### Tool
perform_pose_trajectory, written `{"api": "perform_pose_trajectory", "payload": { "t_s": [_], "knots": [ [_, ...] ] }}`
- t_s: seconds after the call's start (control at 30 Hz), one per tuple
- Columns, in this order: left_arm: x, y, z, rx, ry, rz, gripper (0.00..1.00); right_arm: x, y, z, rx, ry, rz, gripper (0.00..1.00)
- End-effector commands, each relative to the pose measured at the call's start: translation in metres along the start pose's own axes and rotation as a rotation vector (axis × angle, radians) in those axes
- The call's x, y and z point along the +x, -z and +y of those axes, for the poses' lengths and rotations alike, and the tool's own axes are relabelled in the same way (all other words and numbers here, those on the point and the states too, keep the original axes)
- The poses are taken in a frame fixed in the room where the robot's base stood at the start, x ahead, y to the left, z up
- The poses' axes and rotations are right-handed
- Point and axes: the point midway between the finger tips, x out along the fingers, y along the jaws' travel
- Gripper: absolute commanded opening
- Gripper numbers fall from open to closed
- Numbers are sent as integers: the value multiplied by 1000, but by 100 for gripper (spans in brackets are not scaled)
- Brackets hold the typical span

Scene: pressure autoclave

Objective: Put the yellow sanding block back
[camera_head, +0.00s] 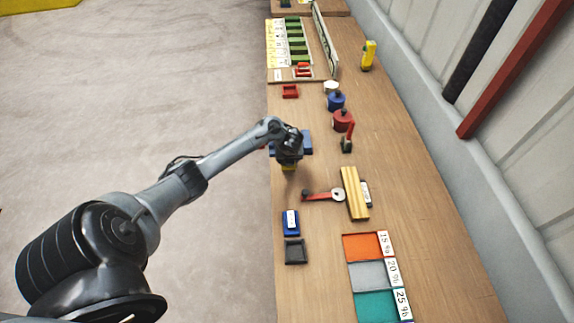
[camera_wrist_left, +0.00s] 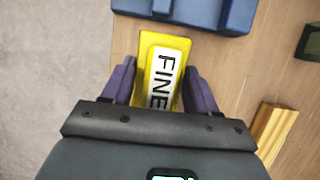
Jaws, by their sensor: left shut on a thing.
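The yellow sanding block (camera_wrist_left: 147,68) has a white label reading "FINE". It sits between the two purple fingers of my left gripper (camera_wrist_left: 158,90), which is shut on it. In the head view, my left gripper (camera_head: 289,163) is over the wooden table, and a small yellow part of the block (camera_head: 289,168) shows beneath it. I cannot tell how high the block is above the table. A blue holder (camera_head: 306,142) lies just beyond the gripper, partly hidden by it; it also shows at the top of the left wrist view (camera_wrist_left: 205,10). My right gripper is not in view.
On the table (camera_head: 405,170) nearer me are a blue block with a white label (camera_head: 290,222), a dark tray (camera_head: 294,251), a red-ended tool (camera_head: 322,195) and a ridged wooden block (camera_head: 354,192).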

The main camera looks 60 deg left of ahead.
Motion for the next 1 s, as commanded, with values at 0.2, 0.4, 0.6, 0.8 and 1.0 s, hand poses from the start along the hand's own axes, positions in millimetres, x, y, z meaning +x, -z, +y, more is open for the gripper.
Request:
{"api": "perform_pose_trajectory", "payload": {
  "t_s": [0.2,0.4,0.6,0.8,1.0],
  "knots": [
    [10,3,4,0,1,1,30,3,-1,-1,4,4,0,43],
    [33,12,4,0,0,1,30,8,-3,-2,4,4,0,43],
    [40,15,4,-1,2,-1,30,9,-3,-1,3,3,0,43],
    [40,15,4,-1,1,-1,30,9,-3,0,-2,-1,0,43],
    [42,16,4,-1,1,-1,68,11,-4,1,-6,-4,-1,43]
  ]
}}
